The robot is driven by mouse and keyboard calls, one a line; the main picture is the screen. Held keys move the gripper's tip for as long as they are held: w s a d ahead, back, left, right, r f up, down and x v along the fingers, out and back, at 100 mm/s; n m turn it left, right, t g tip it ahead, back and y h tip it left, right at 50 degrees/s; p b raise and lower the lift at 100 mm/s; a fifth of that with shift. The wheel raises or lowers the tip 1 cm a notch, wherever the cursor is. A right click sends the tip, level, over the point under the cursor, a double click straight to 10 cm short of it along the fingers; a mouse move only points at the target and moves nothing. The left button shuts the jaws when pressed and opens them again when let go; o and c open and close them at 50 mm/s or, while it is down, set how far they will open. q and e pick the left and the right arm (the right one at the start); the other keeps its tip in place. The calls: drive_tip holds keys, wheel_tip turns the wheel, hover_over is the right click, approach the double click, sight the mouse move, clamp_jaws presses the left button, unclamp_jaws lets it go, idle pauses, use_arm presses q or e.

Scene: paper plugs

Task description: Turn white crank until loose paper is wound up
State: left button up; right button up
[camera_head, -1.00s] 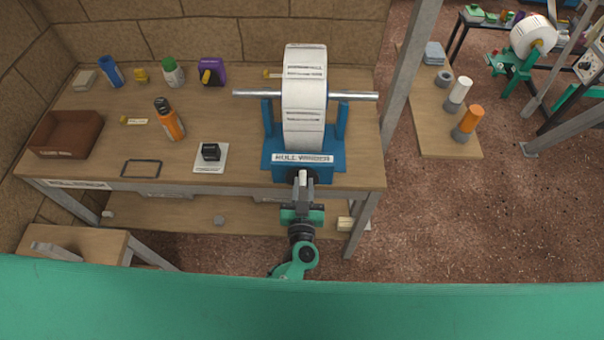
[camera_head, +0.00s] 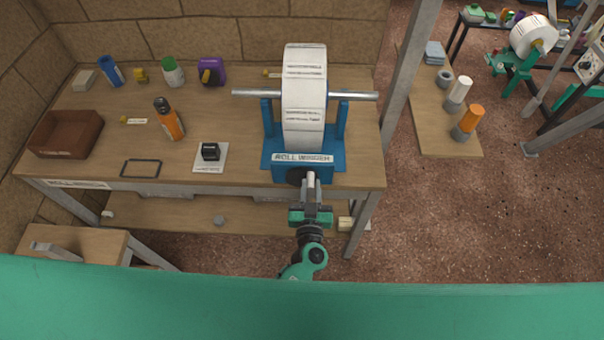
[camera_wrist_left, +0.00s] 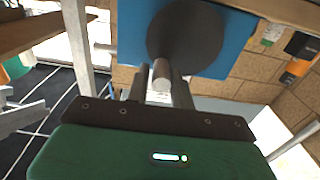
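The roll winder (camera_head: 268,161) is a blue stand at the front edge of the workbench, with a wide white paper roll (camera_head: 304,95) on a metal bar. Its crank is a dark disc (camera_wrist_left: 195,30) on the front, partly hidden in the head view, with a white handle (camera_head: 311,180) sticking out. My left gripper (camera_head: 311,192) is at this handle, in front of the bench. In the left wrist view the handle (camera_wrist_left: 161,76) sits between the two fingers, which close around it. I cannot make out a loose paper end. My right gripper is in neither view.
On the bench (camera_head: 100,120) to the left are a brown tray (camera_head: 66,135), an orange bottle (camera_head: 170,120), a black stamp (camera_head: 210,151) on a white card and several small containers. A grey post (camera_head: 408,70) stands close right of the winder.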

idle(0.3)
use_arm(q)
drive_tip(key=shift+d+f, duration=0.4)
drive_tip(key=shift+c, duration=1.1)
drive_tip(key=shift+b, duration=0.3)
